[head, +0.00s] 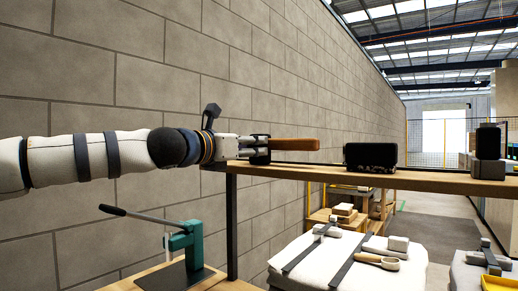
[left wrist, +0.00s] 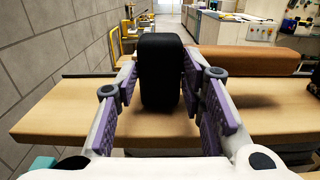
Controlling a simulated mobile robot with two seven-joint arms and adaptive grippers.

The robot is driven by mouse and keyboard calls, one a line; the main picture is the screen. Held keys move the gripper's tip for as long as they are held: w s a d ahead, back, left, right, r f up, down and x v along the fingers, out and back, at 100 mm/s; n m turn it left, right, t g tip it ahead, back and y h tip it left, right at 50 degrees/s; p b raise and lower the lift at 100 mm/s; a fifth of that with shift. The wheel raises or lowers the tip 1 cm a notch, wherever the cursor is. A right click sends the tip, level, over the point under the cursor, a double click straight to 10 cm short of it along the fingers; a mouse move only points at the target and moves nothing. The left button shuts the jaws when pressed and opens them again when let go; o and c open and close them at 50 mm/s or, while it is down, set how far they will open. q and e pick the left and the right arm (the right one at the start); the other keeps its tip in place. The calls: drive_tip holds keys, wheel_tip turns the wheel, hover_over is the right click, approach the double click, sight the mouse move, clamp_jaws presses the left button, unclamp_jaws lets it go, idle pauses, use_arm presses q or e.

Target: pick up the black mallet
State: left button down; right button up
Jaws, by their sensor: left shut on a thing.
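The black mallet has a dark head (left wrist: 161,72), upright between the fingers in the left wrist view, and a brown handle (left wrist: 250,60) running off to the right. In the head view the handle (head: 294,144) sticks out to the right of my left gripper (head: 260,150), which hides most of the head. My left gripper, also in the left wrist view (left wrist: 160,95), is shut on the mallet head. The mallet is over the left end of the wooden shelf (head: 420,182). I cannot tell whether the head touches the shelf. My right gripper is not in view.
A black block (head: 370,157) and a dark upright object (head: 489,150) stand on the shelf, right of the mallet. Below are a teal lever press (head: 190,245) and pale strapped sacks (head: 335,262). A block wall (head: 130,95) runs behind my left arm.

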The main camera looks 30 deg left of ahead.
use_arm(q)
wheel_tip(320, 180, up, 10)
drive_tip(key=c, duration=1.6)
unclamp_jaws()
drive_tip(key=shift+r, duration=0.1)
clamp_jaws()
